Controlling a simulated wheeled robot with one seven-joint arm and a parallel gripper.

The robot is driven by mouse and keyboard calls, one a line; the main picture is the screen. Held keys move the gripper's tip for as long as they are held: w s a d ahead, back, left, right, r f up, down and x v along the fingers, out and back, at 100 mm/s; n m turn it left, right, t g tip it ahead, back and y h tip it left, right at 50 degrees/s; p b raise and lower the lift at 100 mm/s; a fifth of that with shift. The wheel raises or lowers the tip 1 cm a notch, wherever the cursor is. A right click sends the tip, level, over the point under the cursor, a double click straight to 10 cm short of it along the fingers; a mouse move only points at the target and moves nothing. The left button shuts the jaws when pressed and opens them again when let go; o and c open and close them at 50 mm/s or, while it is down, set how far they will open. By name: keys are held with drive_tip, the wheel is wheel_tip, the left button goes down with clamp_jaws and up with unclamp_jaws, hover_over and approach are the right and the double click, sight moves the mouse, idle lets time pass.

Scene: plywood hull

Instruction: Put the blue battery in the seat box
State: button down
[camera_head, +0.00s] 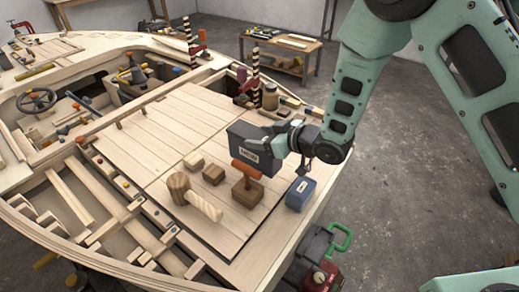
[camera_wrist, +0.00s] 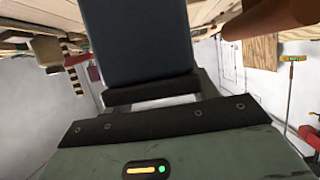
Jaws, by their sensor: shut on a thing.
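In the wrist view the battery (camera_wrist: 135,45) fills the space ahead of the jaws (camera_wrist: 152,95). Whether its underside touches the deck is hidden. A smaller, brighter blue box (camera_head: 300,194) with a white label sits on the deck edge, in front of my gripper. Open compartments (camera_head: 130,80) lie in the hull at the left; I cannot tell which is the seat box.
The orange-handled tool (camera_head: 245,170) stands on a wooden block (camera_head: 248,192). A wooden mallet (camera_head: 195,197) and small blocks (camera_head: 213,174) lie nearby. A striped post (camera_head: 255,65) rises behind the deck. A red case (camera_head: 323,276) stands below the right edge.

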drive_tip(key=shift+f+p, duration=0.35)
drive_tip(key=shift+f, duration=1.9)
drive_tip(key=shift+f, duration=0.15)
drive_tip(key=shift+c, duration=2.2)
unclamp_jaws()
